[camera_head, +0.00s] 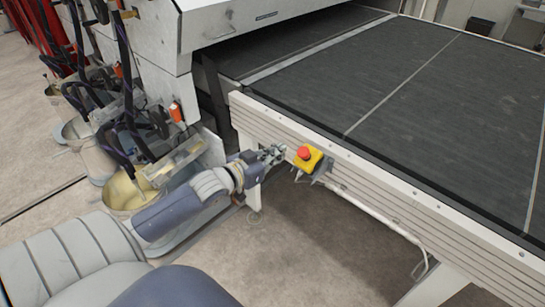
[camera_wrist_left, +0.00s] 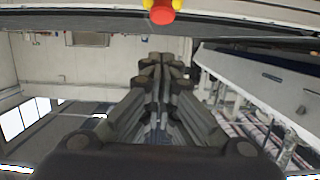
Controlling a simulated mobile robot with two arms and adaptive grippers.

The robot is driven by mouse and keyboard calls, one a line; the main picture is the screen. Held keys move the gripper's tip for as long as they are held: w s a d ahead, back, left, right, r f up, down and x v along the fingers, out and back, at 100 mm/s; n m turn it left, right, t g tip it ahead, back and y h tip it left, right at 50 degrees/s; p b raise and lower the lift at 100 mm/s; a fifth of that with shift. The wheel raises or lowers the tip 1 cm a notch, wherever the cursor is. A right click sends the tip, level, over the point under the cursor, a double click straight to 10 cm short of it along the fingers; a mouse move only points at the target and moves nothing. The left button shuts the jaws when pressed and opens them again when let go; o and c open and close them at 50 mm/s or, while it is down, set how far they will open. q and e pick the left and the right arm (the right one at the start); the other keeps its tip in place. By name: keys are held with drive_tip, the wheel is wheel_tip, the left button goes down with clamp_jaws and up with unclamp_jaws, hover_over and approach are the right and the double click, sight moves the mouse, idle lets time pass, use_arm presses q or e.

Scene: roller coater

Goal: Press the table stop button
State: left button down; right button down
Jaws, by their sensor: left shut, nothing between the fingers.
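The table stop button is a red mushroom button (camera_head: 304,152) on a yellow box (camera_head: 309,160), mounted on the side of the table frame in the head view. In the left wrist view the red button (camera_wrist_left: 162,12) shows at the top edge, with a little yellow beside it. My left gripper (camera_head: 276,152) is just left of the button in the head view, apart from it as far as I can tell. In the left wrist view its fingers (camera_wrist_left: 162,65) are shut together and hold nothing. My right gripper is in neither view.
The conveyor table (camera_head: 430,85) has a dark top and a white side frame (camera_head: 400,195). A white machine housing (camera_head: 215,25) stands at the back left. Buckets (camera_head: 128,190) with dark hoses stand left of my arm. The floor (camera_head: 310,235) below the button is clear.

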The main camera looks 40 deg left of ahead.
use_arm(q)
drive_tip(key=shift+v, duration=0.9)
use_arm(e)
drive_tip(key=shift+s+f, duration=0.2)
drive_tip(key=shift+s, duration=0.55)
use_arm(q)
drive_tip(key=shift+r, duration=0.1)
